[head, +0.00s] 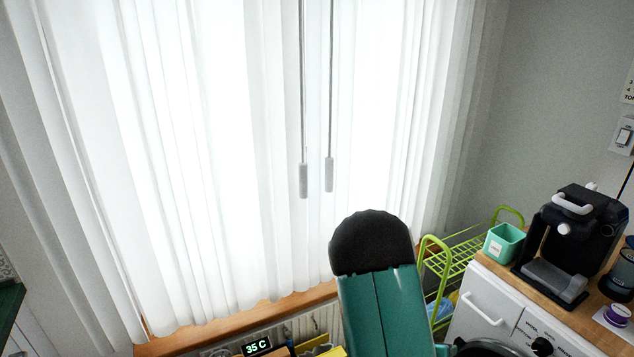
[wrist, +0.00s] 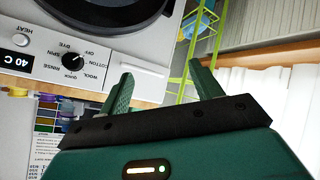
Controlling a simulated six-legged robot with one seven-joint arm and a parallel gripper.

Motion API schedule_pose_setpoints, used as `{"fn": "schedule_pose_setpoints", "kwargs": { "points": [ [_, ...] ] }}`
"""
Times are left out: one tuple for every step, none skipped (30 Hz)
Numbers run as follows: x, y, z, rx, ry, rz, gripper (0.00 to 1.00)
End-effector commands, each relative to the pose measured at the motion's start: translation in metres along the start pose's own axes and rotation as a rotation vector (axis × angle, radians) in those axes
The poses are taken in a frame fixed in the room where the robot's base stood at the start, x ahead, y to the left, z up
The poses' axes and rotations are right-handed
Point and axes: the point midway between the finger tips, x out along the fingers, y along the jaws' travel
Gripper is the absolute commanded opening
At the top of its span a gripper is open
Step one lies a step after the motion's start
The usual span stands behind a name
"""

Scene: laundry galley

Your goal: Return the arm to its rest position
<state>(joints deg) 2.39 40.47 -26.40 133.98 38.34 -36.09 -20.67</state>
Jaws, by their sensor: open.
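My gripper (wrist: 161,70) shows in the wrist view with its two green fingers spread apart. Nothing is between the fingers. Behind them are the front of a white washing machine (wrist: 128,48) and a lime-green rack (wrist: 184,72). In the head view, a green link of my arm with a black rounded end rises at the bottom, right of centre, in front of the curtain. My gripper cannot be made out in the head view.
White curtains (head: 190,150) hang over a window with a wooden sill (head: 190,338). At right, a wooden counter (head: 545,300) holds a black coffee machine (head: 580,235) and a mint cup (head: 503,243). The lime-green rack (head: 462,262) stands between the curtain and the counter.

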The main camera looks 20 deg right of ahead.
Motion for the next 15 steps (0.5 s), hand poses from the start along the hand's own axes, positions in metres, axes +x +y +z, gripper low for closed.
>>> {"fn": "schedule_pose_setpoints", "kwargs": {
  "points": [
    [-0.015, -0.015, -0.013, 0.03, -0.012, -0.068, 0.65],
    [-0.024, -0.023, -0.019, 0.043, -0.024, -0.107, 0.65],
    [-0.036, -0.034, -0.026, 0.057, -0.038, -0.158, 0.65],
    [-0.045, -0.042, -0.032, 0.065, -0.048, -0.197, 0.65],
    [-0.056, -0.049, -0.038, 0.074, -0.058, -0.234, 0.65],
    [-0.07, -0.058, -0.045, 0.081, -0.071, -0.284, 0.65],
    [-0.081, -0.065, -0.05, 0.085, -0.08, -0.321, 0.65],
    [-0.092, -0.07, -0.056, 0.087, -0.089, -0.357, 0.65],
    [-0.108, -0.077, -0.062, 0.089, -0.1, -0.403, 0.65],
    [-0.12, -0.082, -0.067, 0.086, -0.108, -0.438, 0.65],
    [-0.133, -0.086, -0.071, 0.085, -0.115, -0.471, 0.65],
    [-0.15, -0.091, -0.078, 0.08, -0.123, -0.515, 0.65],
    [-0.163, -0.094, -0.082, 0.075, -0.13, -0.546, 0.65],
    [-0.176, -0.096, -0.085, 0.066, -0.136, -0.577, 0.65],
    [-0.193, -0.099, -0.089, 0.055, -0.144, -0.616, 0.65]
  ]
}}
